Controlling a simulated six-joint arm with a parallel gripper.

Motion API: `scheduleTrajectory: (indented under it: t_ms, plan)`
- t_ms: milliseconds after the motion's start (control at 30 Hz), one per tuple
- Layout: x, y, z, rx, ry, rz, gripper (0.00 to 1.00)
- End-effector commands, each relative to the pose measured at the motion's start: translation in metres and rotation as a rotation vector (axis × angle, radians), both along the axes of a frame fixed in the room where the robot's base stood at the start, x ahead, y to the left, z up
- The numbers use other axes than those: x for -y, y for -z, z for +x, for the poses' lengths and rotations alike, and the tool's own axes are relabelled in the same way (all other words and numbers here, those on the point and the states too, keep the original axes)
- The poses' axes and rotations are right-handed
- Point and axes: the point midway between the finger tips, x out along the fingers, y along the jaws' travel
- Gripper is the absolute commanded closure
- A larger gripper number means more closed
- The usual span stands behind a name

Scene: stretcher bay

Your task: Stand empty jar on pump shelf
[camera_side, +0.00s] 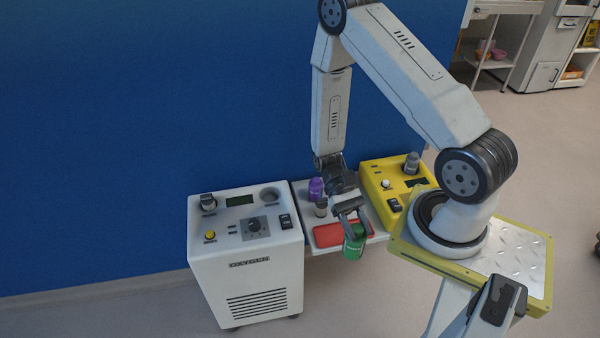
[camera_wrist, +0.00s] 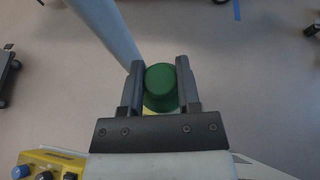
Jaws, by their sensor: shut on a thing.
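My gripper (camera_side: 348,210) is shut on a green jar (camera_side: 355,246). In the side view the jar hangs at the front edge of a small light grey shelf (camera_side: 374,238). I cannot tell from here whether it touches the shelf. In the wrist view the jar's round green top (camera_wrist: 161,84) sits between the two dark fingers of my gripper (camera_wrist: 160,72), with pale floor around it. Whether the jar is empty does not show.
On the shelf are a red case (camera_side: 328,235) and a purple-topped bottle (camera_side: 316,190), close to my gripper. A white oxygen unit (camera_side: 246,265) stands left of the shelf, a yellow device (camera_side: 373,181) right. A blue wall (camera_side: 150,120) rises behind.

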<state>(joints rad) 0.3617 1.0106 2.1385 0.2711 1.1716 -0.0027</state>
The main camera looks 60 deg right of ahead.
Motion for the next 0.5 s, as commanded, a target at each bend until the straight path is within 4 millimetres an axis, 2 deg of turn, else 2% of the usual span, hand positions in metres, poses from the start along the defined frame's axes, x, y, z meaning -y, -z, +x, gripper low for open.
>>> scheduleTrajectory:
  t_ms: [200, 500]
  plan:
    - [0.028, 0.008, -0.019, -0.001, -0.207, 0.001, 1.00]
    - [0.070, 0.019, -0.035, -0.001, -0.490, 0.000, 1.00]
